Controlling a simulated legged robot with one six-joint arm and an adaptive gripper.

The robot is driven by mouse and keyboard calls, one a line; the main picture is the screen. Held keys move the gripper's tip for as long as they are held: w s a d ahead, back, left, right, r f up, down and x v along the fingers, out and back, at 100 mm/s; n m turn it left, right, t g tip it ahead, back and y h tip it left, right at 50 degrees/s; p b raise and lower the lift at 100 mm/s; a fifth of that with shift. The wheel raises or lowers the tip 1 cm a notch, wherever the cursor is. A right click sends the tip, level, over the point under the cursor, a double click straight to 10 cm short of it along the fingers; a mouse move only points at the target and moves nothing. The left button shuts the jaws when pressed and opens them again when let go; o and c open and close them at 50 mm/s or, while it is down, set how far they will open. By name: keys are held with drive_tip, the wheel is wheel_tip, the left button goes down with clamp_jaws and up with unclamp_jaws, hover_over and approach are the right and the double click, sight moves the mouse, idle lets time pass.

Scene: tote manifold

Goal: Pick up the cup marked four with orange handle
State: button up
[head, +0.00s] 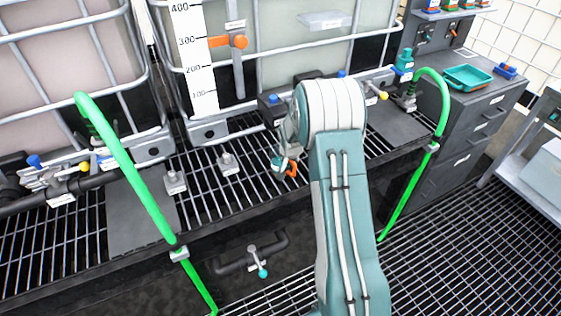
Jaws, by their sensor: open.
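A small teal and white item with an orange handle-like part (292,170) shows at the grating, just left of my arm. It may be the cup, but I can read no number on it, and it is partly hidden. My arm rises from the bottom centre and bends at its white-banded joint. My gripper cannot be made out; the arm's bent end covers that area.
Two caged tanks (275,50) stand behind the grated shelf (200,215). Green rails (130,170) flank the front. Pipe valves (75,168) and small grey posts (228,164) stand on the grating. A teal tray (468,78) sits on the grey cabinet (455,125) at right.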

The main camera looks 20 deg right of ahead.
drive_tip(key=shift+d, duration=0.15)
drive_tip(key=shift+c, duration=0.3)
drive_tip(key=c, duration=0.6)
drive_tip(key=shift+a+r, duration=0.1)
drive_tip(key=shift+a, duration=0.1)
clamp_jaws()
drive_tip(key=shift+r, duration=0.1)
